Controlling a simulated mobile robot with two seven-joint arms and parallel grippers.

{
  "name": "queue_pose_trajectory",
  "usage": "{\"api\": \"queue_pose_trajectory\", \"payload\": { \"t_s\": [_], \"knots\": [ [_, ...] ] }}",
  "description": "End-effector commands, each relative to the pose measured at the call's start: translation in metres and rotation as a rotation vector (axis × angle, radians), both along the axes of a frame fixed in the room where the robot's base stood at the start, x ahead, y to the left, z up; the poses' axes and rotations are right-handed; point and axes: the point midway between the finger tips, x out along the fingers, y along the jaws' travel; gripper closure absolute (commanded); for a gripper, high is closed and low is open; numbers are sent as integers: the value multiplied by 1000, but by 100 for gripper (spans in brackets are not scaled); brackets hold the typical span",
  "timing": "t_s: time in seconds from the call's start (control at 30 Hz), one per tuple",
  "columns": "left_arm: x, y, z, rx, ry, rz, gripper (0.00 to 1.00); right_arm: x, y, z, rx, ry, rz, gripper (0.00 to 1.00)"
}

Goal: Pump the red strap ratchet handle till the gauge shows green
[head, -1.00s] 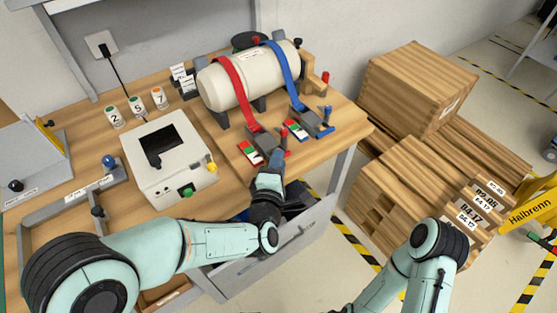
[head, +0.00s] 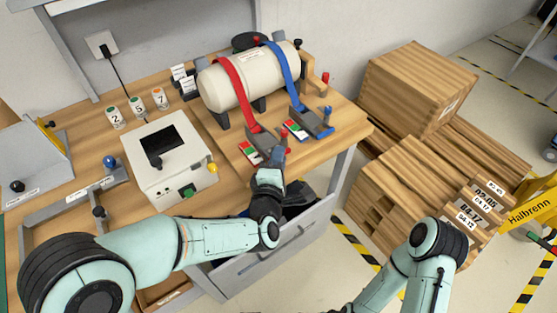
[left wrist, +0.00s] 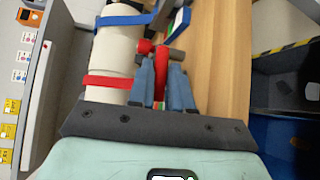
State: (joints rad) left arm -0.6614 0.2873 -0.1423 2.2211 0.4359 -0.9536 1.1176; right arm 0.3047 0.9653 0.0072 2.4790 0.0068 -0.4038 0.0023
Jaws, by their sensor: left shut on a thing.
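The red strap (head: 237,90) runs over a cream cylinder (head: 215,88) down to a grey ratchet (head: 262,140) near the bench's front edge. A gauge (head: 249,152) with red, white and green parts lies beside that ratchet; its reading is too small to tell. My left gripper (head: 278,153) is shut on the red handle (head: 284,137) at the ratchet. In the left wrist view my left gripper's blue fingers (left wrist: 162,82) stand either side of the red handle (left wrist: 161,62). My right gripper is out of view; only its arm shows at lower right.
The blue strap (head: 285,68) and its ratchet (head: 315,122) with a blue handle (head: 327,113) sit just right of the red one. A white box with knobs (head: 185,135) stands left. An open drawer (head: 310,225) is below. Wooden crates (head: 415,85) stand right.

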Motion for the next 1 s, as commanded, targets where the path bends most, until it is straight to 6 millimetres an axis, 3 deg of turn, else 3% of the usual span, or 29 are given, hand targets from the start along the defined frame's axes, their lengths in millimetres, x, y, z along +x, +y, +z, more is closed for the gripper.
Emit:
{"api": "queue_pose_trajectory", "payload": {
  "t_s": [0.37,0.6,0.83,1.0],
  "knots": [
    [9,7,47,-83,109,5,100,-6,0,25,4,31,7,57],
    [24,18,77,-227,299,8,100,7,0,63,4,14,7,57],
    [39,29,92,-339,454,9,100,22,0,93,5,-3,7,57],
    [47,37,96,-330,450,11,100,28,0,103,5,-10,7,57]
  ]
}}
